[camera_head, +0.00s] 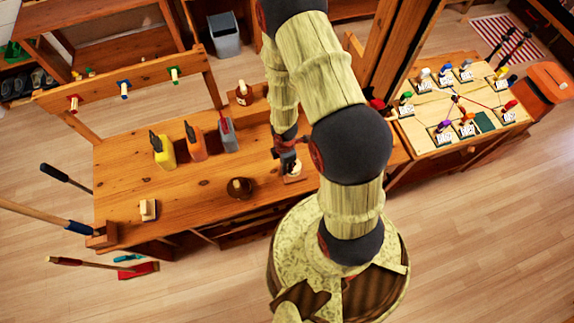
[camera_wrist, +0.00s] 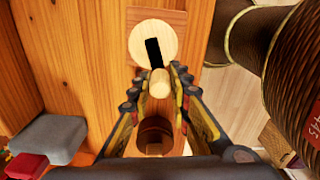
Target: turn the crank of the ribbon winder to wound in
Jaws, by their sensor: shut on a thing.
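The ribbon winder (camera_head: 293,177) is on the front right part of the wooden workbench, partly hidden by my arm in the head view. In the wrist view the winder (camera_wrist: 172,46) shows a pale round disc on a square wooden base. A black crank arm (camera_wrist: 153,52) runs from the disc to a pale round knob (camera_wrist: 159,83). My gripper (camera_wrist: 160,90) is shut on the crank knob, with one finger on each side. It also shows in the head view (camera_head: 287,160), close over the winder.
A second table (camera_head: 432,141) with several small items is at right. The front left bench top is mostly clear.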

